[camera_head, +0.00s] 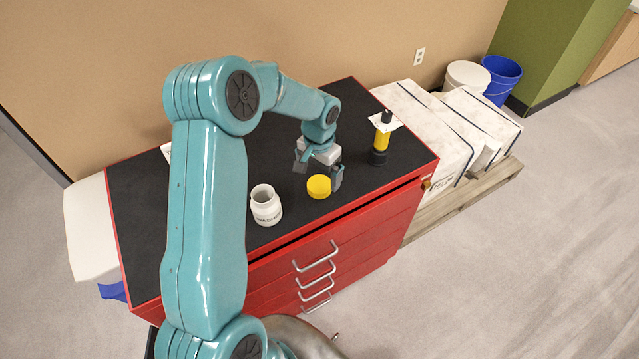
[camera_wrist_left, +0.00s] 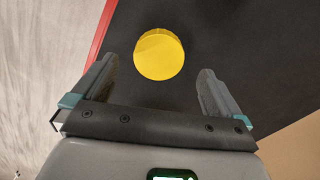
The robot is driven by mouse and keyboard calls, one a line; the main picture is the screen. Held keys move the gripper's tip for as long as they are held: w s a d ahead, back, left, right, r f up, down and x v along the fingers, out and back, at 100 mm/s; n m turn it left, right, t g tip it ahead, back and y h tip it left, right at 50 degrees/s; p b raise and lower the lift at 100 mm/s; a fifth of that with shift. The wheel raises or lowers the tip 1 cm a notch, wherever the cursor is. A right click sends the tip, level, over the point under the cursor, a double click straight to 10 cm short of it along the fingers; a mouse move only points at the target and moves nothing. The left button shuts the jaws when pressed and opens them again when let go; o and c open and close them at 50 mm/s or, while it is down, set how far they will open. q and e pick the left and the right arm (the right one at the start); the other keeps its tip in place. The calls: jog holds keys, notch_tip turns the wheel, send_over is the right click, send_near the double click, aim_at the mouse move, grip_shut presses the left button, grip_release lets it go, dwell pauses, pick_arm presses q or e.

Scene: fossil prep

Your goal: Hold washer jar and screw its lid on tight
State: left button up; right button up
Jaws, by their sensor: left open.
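A white jar (camera_head: 265,206) with dark lettering stands upright and uncovered on the black top of a red drawer cabinet. The yellow lid (camera_head: 319,186) lies on the cabinet top to the right of the jar, apart from it. My left gripper (camera_head: 321,176) is open and empty, close to the lid. In the left wrist view the lid (camera_wrist_left: 159,54) shows ahead of the two spread fingers (camera_wrist_left: 153,85), roughly centred between them and not gripped. My right gripper is not in view.
A yellow and black bottle (camera_head: 381,138) stands on the cabinet top (camera_head: 150,215) at the right. White wrapped blocks (camera_head: 430,120) lie on a pallet beside the cabinet. A blue bucket (camera_head: 502,78) stands at the back. The cabinet's front edge is near the jar.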

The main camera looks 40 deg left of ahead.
aim_at(320, 184)
pick_arm(q)
notch_tip(320, 184, down, 4)
jog(key=shift+f+p, duration=0.1)
jog(key=shift+p, duration=0.2)
jog(key=c, duration=1.1)
notch_tip(320, 184, up, 20)
jog(key=b, duration=0.1)
